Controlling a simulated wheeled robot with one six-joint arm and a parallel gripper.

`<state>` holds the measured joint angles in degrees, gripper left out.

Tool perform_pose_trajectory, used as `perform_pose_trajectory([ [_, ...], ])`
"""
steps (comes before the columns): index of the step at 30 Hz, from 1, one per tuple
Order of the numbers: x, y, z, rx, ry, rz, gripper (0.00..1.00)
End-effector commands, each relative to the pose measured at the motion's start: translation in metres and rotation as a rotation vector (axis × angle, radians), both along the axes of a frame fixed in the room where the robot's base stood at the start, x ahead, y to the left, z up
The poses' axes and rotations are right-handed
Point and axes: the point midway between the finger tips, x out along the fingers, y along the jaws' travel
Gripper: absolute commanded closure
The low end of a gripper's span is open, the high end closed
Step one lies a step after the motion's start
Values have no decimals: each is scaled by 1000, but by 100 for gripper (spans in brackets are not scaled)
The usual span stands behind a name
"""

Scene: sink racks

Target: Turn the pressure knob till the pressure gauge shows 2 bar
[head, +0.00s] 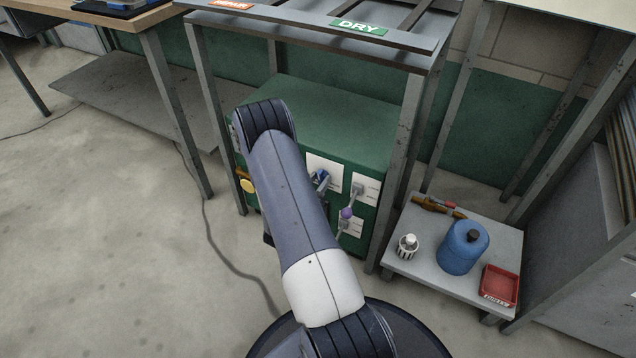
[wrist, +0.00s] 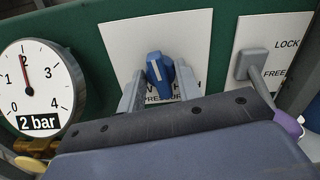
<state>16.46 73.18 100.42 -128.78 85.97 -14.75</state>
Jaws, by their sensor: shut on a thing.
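The blue pressure knob (wrist: 160,72) with a white stripe sits on a white label plate (wrist: 118,42) on the green cabinet front. My gripper (wrist: 158,84) is shut on the knob, one finger on each side. The stripe points nearly straight up, tilted a little left. The round white pressure gauge (wrist: 36,90) is at the left of the wrist view, and its needle points up at the 2. A black plate under the dial reads 2 bar. In the head view my gripper (head: 319,181) is at the cabinet, partly hidden by my arm, which also hides the gauge.
A grey lever (wrist: 252,66) with a purple end sits right of the knob by a LOCK and FREE label. Rack legs (head: 400,165) flank the green cabinet (head: 335,118). A low table (head: 408,268) at right holds a blue canister (head: 462,248) and a red tray (head: 500,287).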

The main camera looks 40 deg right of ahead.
Motion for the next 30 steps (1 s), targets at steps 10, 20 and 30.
perform_pose_trajectory([
  [10,-1,0,-1,66,-159,0,90],
  [20,-1,0,0,65,-158,0,60],
  [30,0,0,0,65,-158,0,46],
])
